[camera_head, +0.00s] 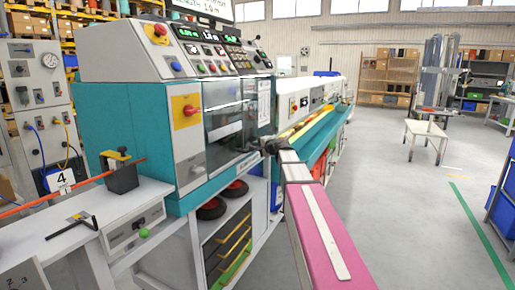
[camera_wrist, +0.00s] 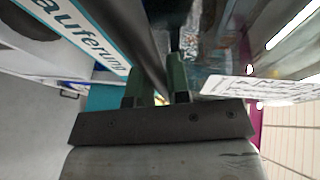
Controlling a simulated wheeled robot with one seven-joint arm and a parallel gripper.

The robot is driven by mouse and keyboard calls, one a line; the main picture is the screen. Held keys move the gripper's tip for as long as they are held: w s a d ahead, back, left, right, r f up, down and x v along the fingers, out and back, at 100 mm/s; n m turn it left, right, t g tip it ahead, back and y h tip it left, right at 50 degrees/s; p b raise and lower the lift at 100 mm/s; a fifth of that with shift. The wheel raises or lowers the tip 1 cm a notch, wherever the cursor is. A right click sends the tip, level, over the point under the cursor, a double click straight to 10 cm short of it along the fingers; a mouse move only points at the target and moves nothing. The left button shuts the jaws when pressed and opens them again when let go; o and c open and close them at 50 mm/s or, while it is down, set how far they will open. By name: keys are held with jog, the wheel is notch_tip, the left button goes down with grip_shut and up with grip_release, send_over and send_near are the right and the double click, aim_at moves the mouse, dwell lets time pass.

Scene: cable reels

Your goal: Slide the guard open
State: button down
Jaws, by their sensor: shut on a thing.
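The guard (camera_head: 222,125) is a clear, reflective panel on the front of the teal machine, below its control panels. It covers the opening, and dark parts show dimly behind it. My gripper (camera_head: 268,146) is at the right, lower part of the guard; its fingertips are too small to make out there. In the wrist view my gripper (camera_wrist: 155,82) has two green fingers on either side of a dark upright bar, the guard's handle (camera_wrist: 143,42), and is shut on it. The contact itself is partly in shadow.
A red knob on a yellow plate (camera_head: 190,108) sits left of the guard. A white bench (camera_head: 75,228) with a black block (camera_head: 122,178) stands at left. A long teal trough (camera_head: 325,125) runs behind my arm. The grey floor (camera_head: 420,220) at right is open.

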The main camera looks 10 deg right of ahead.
notch_tip(320, 180, up, 37)
dwell(0.4)
jog(key=c, duration=1.1)
grip_release()
jog(key=v, duration=1)
jog(key=shift+s+d, duration=0.25)
jog(key=shift+s, duration=0.05)
